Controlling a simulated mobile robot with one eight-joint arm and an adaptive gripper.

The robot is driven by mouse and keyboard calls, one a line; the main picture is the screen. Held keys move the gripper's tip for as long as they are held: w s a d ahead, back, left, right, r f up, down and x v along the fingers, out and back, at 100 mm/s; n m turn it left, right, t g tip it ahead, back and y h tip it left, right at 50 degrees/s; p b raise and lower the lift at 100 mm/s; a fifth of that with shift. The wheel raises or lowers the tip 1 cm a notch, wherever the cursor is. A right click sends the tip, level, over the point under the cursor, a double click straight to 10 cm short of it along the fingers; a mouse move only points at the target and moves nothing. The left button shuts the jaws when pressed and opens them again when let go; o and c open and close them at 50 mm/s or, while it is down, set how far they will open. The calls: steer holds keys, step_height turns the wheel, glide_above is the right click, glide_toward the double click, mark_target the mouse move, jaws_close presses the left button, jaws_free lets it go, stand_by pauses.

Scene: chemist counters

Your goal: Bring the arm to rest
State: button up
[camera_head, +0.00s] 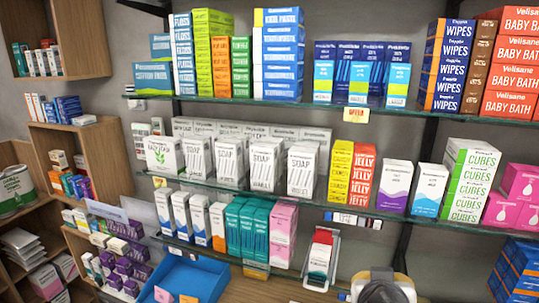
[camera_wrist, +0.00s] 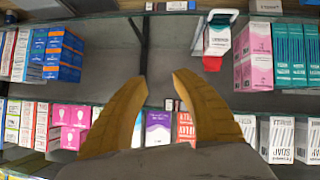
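My gripper (camera_wrist: 160,82) shows in the wrist view with its two yellow fingers spread apart. It is open, and nothing is held between the fingertips. The grey back panel and a shelf edge with boxes show behind the gap. The wrist view looks turned over compared with the head view. In the head view a grey and white rounded part of my arm (camera_head: 384,287) shows at the bottom edge, in front of the shelves. My fingers cannot be made out in the head view.
Glass shelves (camera_head: 300,188) hold rows of boxes. A red and white box (camera_head: 320,254) stands in a clear holder on the lowest shelf; it also shows in the wrist view (camera_wrist: 217,42). Wooden cubbies (camera_head: 85,160) stand at left. Bare shelf space lies right of the holder.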

steer(key=s+a+f+n+g+y+b, duration=0.1)
steer(key=s+f+y+b, duration=0.1)
steer(key=f+b, duration=0.5)
steer(key=s+a+f+n+g+y+b, duration=0.1)
steer(key=f+b, duration=0.6)
steer(key=f, duration=0.9)
steer(key=shift+s+a+f+n+g+y+b, duration=0.4)
steer(key=shift+s+a+g+y, duration=0.15)
steer(key=shift+s+y, duration=0.7)
stand_by(0.4)
